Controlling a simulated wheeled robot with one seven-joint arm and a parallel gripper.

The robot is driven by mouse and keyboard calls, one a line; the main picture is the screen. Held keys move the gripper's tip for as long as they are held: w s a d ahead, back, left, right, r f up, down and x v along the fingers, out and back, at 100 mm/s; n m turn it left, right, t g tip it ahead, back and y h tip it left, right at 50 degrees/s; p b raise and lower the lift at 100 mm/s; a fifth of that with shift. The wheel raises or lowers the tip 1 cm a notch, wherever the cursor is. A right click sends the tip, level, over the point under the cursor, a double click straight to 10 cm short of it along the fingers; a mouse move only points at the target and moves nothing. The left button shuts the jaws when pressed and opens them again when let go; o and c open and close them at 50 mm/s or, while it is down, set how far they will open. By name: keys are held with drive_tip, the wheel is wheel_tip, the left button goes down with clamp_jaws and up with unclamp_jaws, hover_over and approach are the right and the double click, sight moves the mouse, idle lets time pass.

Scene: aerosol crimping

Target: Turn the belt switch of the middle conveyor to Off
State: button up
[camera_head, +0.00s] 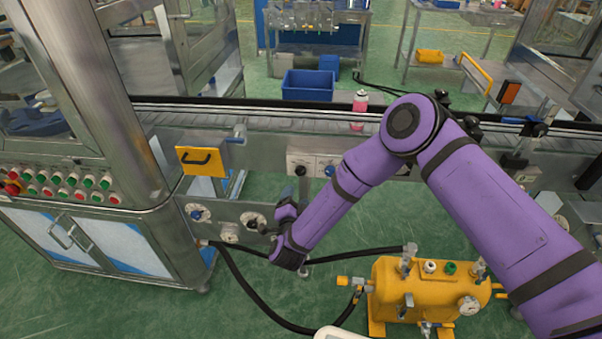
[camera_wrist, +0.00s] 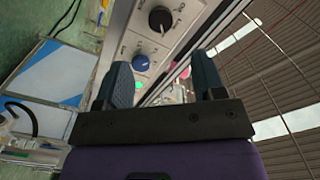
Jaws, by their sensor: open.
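The middle conveyor (camera_head: 270,125) runs across the head view behind my arm. A pale switch panel on its front carries a black knob (camera_head: 300,170) and a blue knob (camera_head: 329,170). In the wrist view a black knob (camera_wrist: 160,18) and a blue knob (camera_wrist: 140,62) show on a pale panel beyond my fingers. The labels are too small to read, so I cannot tell which knob is the belt switch or its setting. My gripper (camera_wrist: 163,75) is open and empty, with the blue knob just beyond the left finger. In the head view my gripper (camera_head: 284,212) is below the switch panel.
A pink can (camera_head: 360,108) stands on the conveyor. A yellow handled box (camera_head: 201,161) and round dials (camera_head: 252,221) sit on the front to the left. A steel cabinet with buttons (camera_head: 70,190) stands left. A yellow pump unit (camera_head: 420,288) and black hoses lie below.

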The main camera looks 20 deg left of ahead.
sight(300, 173)
drive_tip(key=x, duration=1)
drive_tip(key=shift+w+a, duration=0.1)
drive_tip(key=c, duration=0.9)
